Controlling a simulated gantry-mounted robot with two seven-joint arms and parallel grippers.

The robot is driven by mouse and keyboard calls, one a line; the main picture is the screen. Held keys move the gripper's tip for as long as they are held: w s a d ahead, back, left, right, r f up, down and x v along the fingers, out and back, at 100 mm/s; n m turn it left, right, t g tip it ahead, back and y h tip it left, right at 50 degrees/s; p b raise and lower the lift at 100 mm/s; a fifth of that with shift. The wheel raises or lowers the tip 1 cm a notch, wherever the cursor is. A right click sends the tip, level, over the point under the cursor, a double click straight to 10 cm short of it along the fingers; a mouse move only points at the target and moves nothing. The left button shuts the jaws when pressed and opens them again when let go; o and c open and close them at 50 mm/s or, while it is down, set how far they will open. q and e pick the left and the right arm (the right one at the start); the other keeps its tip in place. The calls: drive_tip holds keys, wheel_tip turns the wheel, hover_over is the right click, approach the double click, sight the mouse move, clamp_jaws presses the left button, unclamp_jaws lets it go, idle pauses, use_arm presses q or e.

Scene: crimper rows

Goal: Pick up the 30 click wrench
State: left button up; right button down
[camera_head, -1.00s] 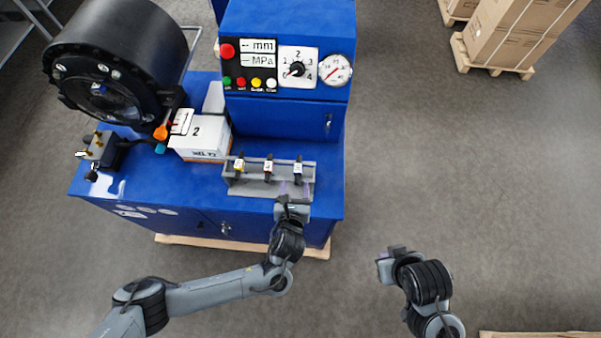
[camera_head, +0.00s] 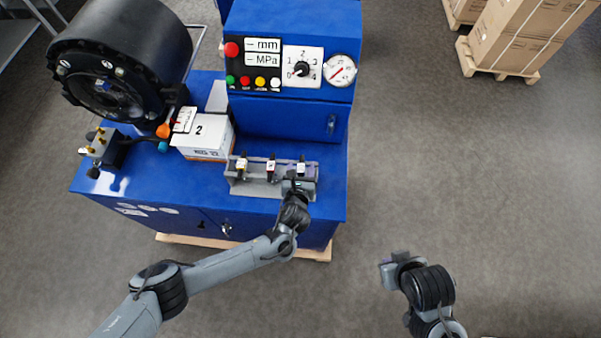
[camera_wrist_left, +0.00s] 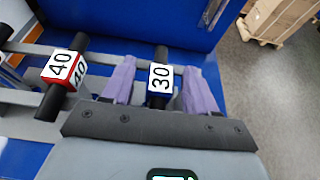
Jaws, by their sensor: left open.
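The 30 click wrench shows in the left wrist view as a black handle with a white and blue block marked 30 (camera_wrist_left: 160,79). It is the rightmost tool on the grey rack in the head view (camera_head: 301,166). My left gripper (camera_wrist_left: 158,88) is open, with its purple fingers on either side of the 30 block and gaps beside it. In the head view the left gripper (camera_head: 299,180) is at the rack's right end and hides the wrench's lower part. My right gripper (camera_head: 394,268) is away from the machine over the floor; its fingers are too unclear to judge.
The 40 wrench (camera_wrist_left: 63,69), with a red and white block, lies just left of the left gripper. The grey rack (camera_head: 262,188) sits on the blue machine (camera_head: 215,204). A white box (camera_head: 203,148) stands left of the rack.

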use_arm(q)
drive_tip(key=shift+a+f, duration=0.1)
drive_tip(key=shift+f, duration=0.05)
drive_tip(key=shift+a, duration=0.1)
drive_tip(key=c, duration=0.5)
drive_tip(key=shift+s, duration=0.1)
clamp_jaws()
drive_tip(key=shift+d, duration=0.25)
